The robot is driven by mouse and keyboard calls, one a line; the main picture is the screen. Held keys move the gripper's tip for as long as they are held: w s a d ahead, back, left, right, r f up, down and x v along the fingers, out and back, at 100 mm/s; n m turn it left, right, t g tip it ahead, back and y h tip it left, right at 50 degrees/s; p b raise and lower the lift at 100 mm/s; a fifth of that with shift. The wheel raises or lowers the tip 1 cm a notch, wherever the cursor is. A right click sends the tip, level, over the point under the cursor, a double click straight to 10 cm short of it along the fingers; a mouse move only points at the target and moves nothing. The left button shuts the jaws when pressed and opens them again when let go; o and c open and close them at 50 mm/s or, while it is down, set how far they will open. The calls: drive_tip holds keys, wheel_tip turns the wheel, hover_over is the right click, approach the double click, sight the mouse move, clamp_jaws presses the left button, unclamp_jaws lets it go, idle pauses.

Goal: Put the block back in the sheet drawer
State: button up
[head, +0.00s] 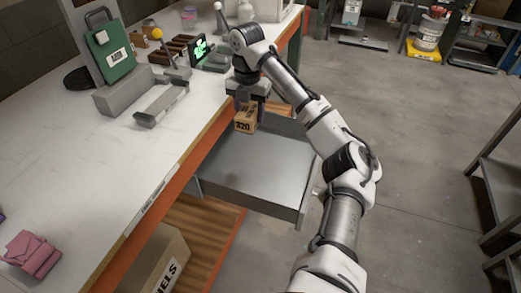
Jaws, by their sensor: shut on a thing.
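A small brown block (245,119) with dark "320" style lettering is held in my gripper (247,103), whose fingers are shut on it. The block hangs over the back left part of an open grey metal drawer (255,172), near the bench's front edge. The drawer is pulled out from under the white workbench (90,165), and its visible floor looks bare. Whether the block touches the drawer is hard to tell from this angle. My arm passes over the drawer's right side and hides part of its far right corner.
A labelled cardboard box (155,262) sits below the bench.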

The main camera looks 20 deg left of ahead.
drive_tip(key=shift+w+f, duration=0.15)
drive_tip(key=shift+w, duration=0.05)
wheel_tip(320, 180, down, 20)
drive_tip(key=shift+r+p, duration=0.25)
drive_tip(key=shift+p, duration=0.55)
drive_tip(key=shift+f, duration=0.15)
drive_tip(key=o, duration=0.9)
drive_tip(key=shift+o, duration=0.2)
wheel_tip(320, 180, up, 12)
drive_tip(key=b, duration=0.2)
drive_tip(key=shift+r, duration=0.2)
